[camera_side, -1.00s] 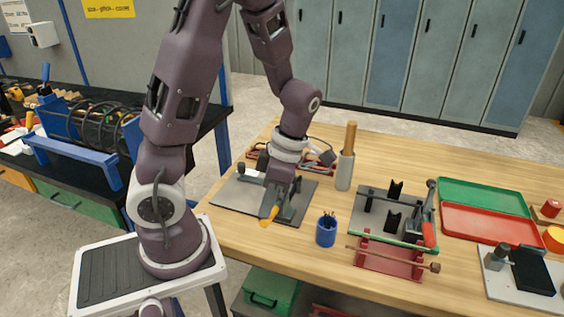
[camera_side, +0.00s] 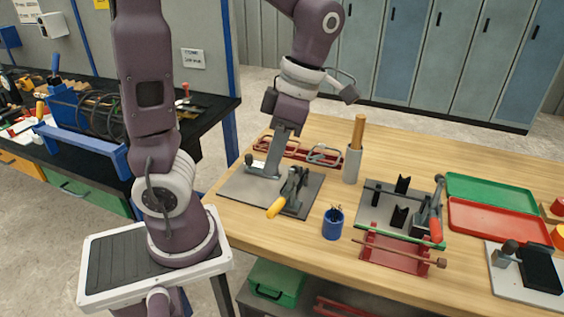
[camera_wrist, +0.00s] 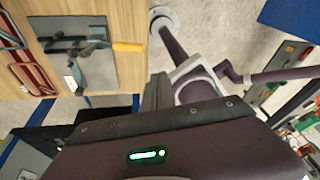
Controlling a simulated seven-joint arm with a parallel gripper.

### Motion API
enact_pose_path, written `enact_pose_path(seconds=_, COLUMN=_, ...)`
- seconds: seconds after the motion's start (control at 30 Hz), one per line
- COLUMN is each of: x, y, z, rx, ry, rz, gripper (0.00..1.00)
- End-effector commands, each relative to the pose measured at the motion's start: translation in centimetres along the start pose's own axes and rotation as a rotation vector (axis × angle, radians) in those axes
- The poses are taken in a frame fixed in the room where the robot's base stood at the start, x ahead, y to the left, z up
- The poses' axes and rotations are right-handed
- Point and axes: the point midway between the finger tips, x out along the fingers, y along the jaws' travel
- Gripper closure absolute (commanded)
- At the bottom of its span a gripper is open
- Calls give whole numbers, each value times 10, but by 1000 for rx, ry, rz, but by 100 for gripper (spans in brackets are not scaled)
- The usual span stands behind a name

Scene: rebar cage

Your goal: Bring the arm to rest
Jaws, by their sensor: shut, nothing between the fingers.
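My gripper (camera_side: 270,172) is in the side view, with its grey fingers shut and pointing down over the left part of the dark base plate (camera_side: 240,188). A toggle clamp (camera_side: 291,188) with a yellow-orange handle is fixed on this plate, just right of the fingers. I cannot tell how far the fingertips are above the plate. In the wrist view my fingers (camera_wrist: 158,92) show near the middle, close together and with nothing seen between them. The clamp (camera_wrist: 92,65) and plate lie at the upper left there.
Red frames (camera_side: 297,152) lie behind the plate. A grey cylinder holding a wooden rod (camera_side: 353,165), a blue cup (camera_side: 333,224), a red fixture (camera_side: 396,252), and green (camera_side: 490,194) and red trays (camera_side: 495,222) stand to the right. Bare wood lies between several of them.

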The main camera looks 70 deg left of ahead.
Motion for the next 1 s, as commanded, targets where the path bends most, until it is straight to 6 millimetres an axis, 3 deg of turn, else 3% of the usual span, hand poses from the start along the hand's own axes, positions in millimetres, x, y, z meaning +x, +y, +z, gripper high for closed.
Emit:
enact_pose_path(seconds=0.13, x=-2, y=-2, z=-1, rx=38, ry=-12, rz=2, gripper=100)
enact_pose_path(seconds=0.23, x=-8, y=-9, z=-2, rx=295, ry=-91, rz=32, gripper=100)
enact_pose_path(seconds=0.37, x=-20, y=-26, z=-7, rx=917, ry=-229, rz=200, gripper=100)
enact_pose_path(seconds=0.47, x=-28, y=-39, z=-11, rx=1410, ry=-250, rz=419, gripper=100)
enact_pose_path(seconds=0.6, x=-35, y=-54, z=-15, rx=1990, ry=-110, rz=755, gripper=100)
enact_pose_path(seconds=0.7, x=-37, y=-60, z=-17, rx=2258, ry=48, rz=927, gripper=100)
enact_pose_path(seconds=0.83, x=-38, y=-64, z=-18, rx=2423, ry=185, rz=1029, gripper=100)
enact_pose_path(seconds=1.0, x=-38, y=-64, z=-18, rx=2454, ry=211, rz=1042, gripper=100)
